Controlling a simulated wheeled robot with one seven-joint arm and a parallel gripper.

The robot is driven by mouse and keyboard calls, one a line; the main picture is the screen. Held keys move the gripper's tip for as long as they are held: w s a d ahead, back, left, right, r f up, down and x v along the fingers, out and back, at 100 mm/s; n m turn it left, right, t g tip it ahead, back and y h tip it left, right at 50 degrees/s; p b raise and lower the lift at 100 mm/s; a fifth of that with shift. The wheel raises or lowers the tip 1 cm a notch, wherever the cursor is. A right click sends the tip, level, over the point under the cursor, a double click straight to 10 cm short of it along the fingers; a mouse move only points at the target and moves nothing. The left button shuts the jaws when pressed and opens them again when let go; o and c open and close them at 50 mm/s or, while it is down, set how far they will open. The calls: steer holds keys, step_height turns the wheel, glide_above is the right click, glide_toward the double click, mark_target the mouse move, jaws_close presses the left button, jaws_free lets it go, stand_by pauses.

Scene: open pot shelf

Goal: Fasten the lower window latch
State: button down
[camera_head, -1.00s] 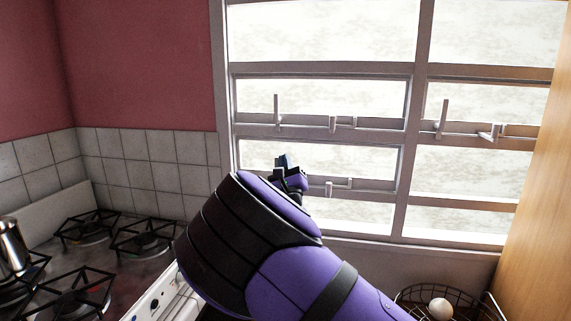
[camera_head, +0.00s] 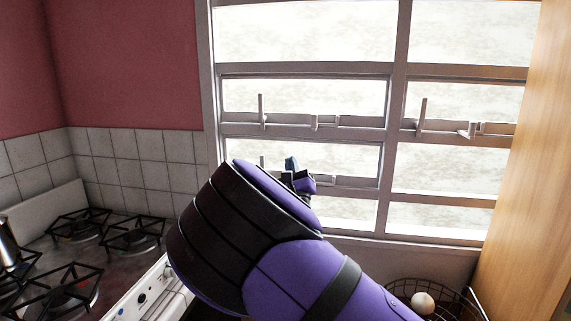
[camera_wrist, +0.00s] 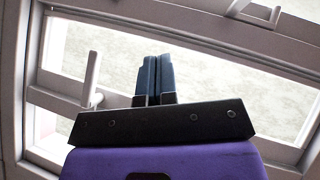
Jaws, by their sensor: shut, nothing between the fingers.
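The lower window latch has an upright white handle, seen in the wrist view (camera_wrist: 92,75) to the left of my fingers. In the head view only the top of this handle (camera_head: 262,161) shows, just above my arm. My gripper (camera_head: 291,163) is in front of the lower left window, to the right of the handle. In the wrist view my gripper (camera_wrist: 154,60) has its two blue-grey fingers together and empty, apart from the handle. The latch's catch is mostly hidden behind my gripper in the head view.
Above, another upright latch handle (camera_head: 261,110) and its catch (camera_head: 320,122) sit on the middle rail. A similar handle (camera_head: 422,115) is on the right window. A stove (camera_head: 100,245) is at left, a wire basket (camera_head: 400,286) at lower right, a wooden panel (camera_head: 525,150) at right.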

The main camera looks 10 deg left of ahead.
steer(key=s+d, duration=0.4)
steer(key=shift+s, duration=0.15)
